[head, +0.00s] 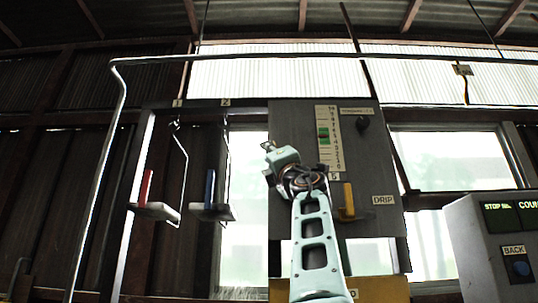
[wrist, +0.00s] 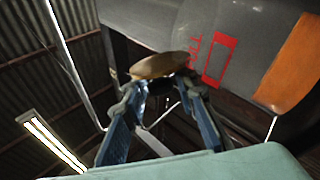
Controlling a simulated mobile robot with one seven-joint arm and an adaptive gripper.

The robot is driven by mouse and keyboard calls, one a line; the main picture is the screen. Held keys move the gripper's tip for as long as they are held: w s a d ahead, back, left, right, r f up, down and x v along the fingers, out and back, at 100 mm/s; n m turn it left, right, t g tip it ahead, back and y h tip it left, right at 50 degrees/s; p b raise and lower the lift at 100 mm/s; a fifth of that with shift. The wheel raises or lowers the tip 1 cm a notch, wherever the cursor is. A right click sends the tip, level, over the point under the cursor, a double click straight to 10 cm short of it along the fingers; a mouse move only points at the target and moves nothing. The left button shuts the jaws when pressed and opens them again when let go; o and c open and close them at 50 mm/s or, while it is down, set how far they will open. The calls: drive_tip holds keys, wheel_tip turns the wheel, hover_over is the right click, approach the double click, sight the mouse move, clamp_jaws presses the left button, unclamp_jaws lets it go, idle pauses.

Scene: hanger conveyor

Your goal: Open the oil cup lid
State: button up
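In the wrist view a brown, brass-like oval disc (wrist: 160,65), which looks like the oil cup lid, lies at the tips of my gripper's fingers. It is seen nearly edge-on. My gripper (wrist: 163,82) has its two blue fingers apart, one toward each side of the disc. I cannot tell whether they touch it. The cup body under the disc is not clear. In the head view my gripper (head: 268,146) is raised in front of the grey panel (head: 295,115), left of the level scale. The lid cannot be made out there.
A grey housing (wrist: 240,30) with red lettering and an orange band is close behind the disc. The panel carries a green-marked scale (head: 323,135) and a yellow lever (head: 349,197). A button console (head: 500,235) stands right.

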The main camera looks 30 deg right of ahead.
drive_tip(key=shift+o, duration=0.7)
drive_tip(key=shift+s, duration=0.15)
drive_tip(key=shift+s+d+f, duration=0.1)
drive_tip(key=shift+s+f, duration=0.05)
drive_tip(key=shift+s, duration=0.25)
drive_tip(key=v, duration=0.6)
drive_tip(key=shift+a+f, duration=0.2)
drive_tip(key=shift+f, duration=0.2)
